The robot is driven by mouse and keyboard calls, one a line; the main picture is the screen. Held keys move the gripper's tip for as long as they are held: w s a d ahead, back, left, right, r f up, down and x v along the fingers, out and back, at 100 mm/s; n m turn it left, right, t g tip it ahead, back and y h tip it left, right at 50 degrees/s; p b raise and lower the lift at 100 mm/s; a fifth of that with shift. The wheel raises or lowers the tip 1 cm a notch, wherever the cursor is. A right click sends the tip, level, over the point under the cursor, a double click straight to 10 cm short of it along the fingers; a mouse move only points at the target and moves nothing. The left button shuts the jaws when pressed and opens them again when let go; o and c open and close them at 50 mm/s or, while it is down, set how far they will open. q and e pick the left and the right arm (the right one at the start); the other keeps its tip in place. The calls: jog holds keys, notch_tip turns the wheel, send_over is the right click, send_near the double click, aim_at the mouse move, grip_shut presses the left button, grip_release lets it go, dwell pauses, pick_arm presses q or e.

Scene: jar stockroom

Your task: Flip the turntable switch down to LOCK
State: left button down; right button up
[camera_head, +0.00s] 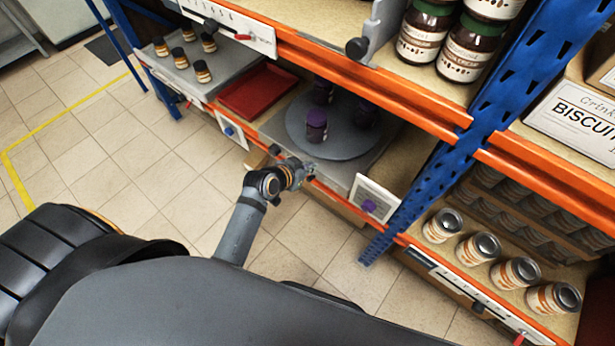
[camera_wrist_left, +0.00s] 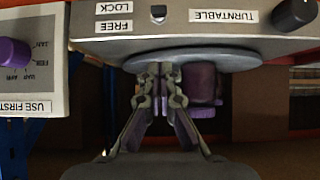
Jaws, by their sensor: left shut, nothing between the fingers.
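The turntable switch (camera_wrist_left: 158,14) is a small toggle on the grey front panel, at the top of the upside-down left wrist view. It sits between the FREE and LOCK labels (camera_wrist_left: 114,18) and the TURNTABLE label (camera_wrist_left: 223,16). I cannot tell which way its lever points. The grey turntable (camera_head: 345,145) carries purple-lidded jars (camera_head: 317,125). My left gripper (camera_head: 308,168) is in front of the turntable's base in the head view. Its fingers (camera_wrist_left: 161,72) are shut and empty, apart from the switch in the picture. In the head view the gripper hides the switch area. My right gripper is not in view.
A dark knob (camera_wrist_left: 295,13) is on the same panel. A USE FIRST plate with a purple dial (camera_wrist_left: 12,52) is beside it, also seen in the head view (camera_head: 369,206). A blue upright (camera_head: 440,150) and orange shelf beams surround the bay. A red tray (camera_head: 257,91) lies left.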

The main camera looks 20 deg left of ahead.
aim_at(311, 178)
pick_arm(q)
notch_tip(311, 178, down, 4)
jog(key=shift+s+r+b, duration=0.1)
jog(key=shift+b, duration=0.2)
jog(key=shift+s+a+f, duration=0.1)
jog(key=shift+s+f, duration=0.1)
jog(key=shift+f, duration=0.15)
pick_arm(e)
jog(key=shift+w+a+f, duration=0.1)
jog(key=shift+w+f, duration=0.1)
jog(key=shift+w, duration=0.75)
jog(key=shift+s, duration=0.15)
